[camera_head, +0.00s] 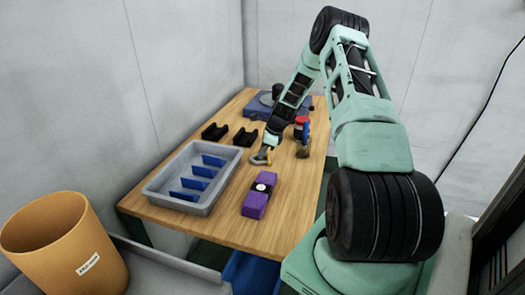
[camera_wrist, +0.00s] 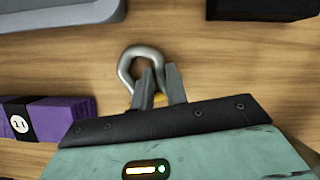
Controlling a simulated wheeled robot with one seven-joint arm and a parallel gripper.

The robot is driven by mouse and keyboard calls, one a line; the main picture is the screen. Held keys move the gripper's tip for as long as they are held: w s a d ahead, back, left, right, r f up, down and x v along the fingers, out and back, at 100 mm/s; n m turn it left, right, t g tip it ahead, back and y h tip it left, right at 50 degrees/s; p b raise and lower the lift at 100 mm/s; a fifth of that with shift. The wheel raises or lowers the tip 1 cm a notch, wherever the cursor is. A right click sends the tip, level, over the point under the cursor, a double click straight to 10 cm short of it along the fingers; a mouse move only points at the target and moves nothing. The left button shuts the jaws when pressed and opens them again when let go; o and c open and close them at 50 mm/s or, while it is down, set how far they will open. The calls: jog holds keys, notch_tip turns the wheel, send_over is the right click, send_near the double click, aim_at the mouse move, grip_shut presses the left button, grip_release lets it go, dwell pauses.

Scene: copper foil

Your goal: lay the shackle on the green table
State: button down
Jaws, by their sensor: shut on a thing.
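The shackle (camera_wrist: 126,66) is a silver-grey metal bow with a bit of yellow at its lower end. It sits at my gripper's fingertips in the wrist view, and it shows small in the head view (camera_head: 259,161). My gripper (camera_wrist: 159,80) is shut on it, the fingers partly covering its lower side. In the head view my gripper (camera_head: 267,150) is low over the wooden tabletop (camera_head: 220,228); I cannot tell whether the shackle touches it. This top is brown wood, with a dark green part (camera_head: 135,231) below its front-left corner. No green tabletop shows.
A grey tray (camera_head: 154,191) with blue dividers lies left of my gripper. A purple block (camera_head: 254,205) lies in front. Two black holders (camera_head: 245,137), a blue-based device (camera_head: 262,108) and a red-and-blue item (camera_head: 301,128) stand behind. An orange bin (camera_head: 60,245) is at the lower left.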

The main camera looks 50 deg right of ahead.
jog(key=c, duration=1.4)
grip_release()
jog(key=shift+f, duration=0.1)
